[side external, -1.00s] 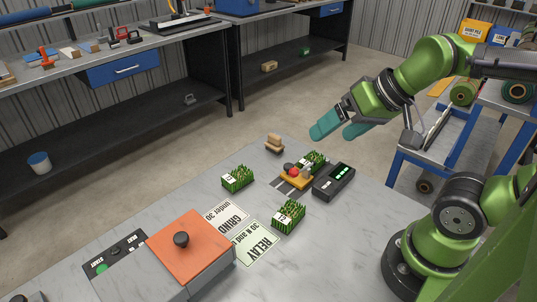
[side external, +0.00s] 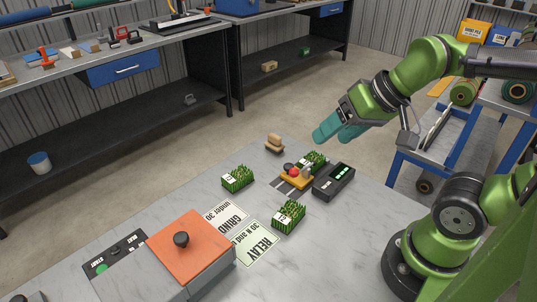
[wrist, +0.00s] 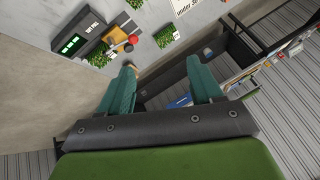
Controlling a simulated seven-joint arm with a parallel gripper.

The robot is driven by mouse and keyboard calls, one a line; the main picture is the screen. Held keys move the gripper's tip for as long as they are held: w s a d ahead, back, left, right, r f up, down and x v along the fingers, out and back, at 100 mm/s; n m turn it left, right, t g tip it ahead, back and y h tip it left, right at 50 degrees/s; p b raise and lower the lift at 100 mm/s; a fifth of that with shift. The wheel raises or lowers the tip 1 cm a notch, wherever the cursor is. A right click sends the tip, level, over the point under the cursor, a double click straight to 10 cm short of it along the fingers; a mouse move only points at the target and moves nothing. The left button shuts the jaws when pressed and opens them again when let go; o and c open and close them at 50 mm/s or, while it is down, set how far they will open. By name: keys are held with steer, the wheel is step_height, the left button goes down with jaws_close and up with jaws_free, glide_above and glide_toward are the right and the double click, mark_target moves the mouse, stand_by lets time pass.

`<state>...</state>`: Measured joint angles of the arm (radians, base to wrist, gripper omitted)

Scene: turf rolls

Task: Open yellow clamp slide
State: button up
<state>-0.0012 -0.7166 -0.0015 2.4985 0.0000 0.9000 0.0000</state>
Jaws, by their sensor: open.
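The yellow clamp slide (side external: 291,183) sits on the table beside the black meter with green lights (side external: 334,181). It carries a red knob (side external: 294,172) and a dark knob, and a turf piece (side external: 312,160) lies against its far side. In the wrist view the yellow slide (wrist: 117,34) is at the upper left, next to the meter (wrist: 72,45). My gripper (side external: 335,134) is in the air above and beyond the slide, well apart from it. In the wrist view its two teal fingers (wrist: 162,90) are spread with nothing between them.
Turf pieces (side external: 237,178) (side external: 288,216) lie on the table (side external: 330,245) near the GRIND card (side external: 226,216) and RELAY card (side external: 252,242). A wooden block stack (side external: 274,144) stands at the far edge. An orange-lidded box (side external: 190,250) is in front.

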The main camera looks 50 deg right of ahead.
mark_target(288, 166)
steer(key=w+d+f+m+g, duration=0.1)
steer(key=w+g, duration=0.1)
steer(key=w, duration=0.2)
steer(key=w+d+f+m+g+h, duration=0.1)
steer(key=w+d+f+g, duration=0.1)
steer(key=w, duration=0.3)
steer(key=w+d+f+m+g, duration=0.1)
steer(key=w+d+g, duration=0.1)
steer(key=w, duration=0.3)
steer(key=shift+w+d+f, duration=0.1)
steer(key=shift+d+f, duration=0.1)
steer(key=shift+f, duration=0.15)
steer(key=shift+c, duration=0.4)
steer(key=shift+m+g+h, duration=0.5)
steer(key=shift+m, duration=0.4)
steer(key=f, duration=0.5)
steer(key=w+d+f, duration=0.1)
steer(key=f, duration=0.4)
steer(key=w+f, duration=0.1)
steer(key=f, duration=0.5)
steer(key=shift+w+d, duration=0.1)
steer(key=shift+d, duration=0.2)
steer(key=shift+c, duration=0.4)
jaws_close()
steer(key=shift+a, duration=0.1)
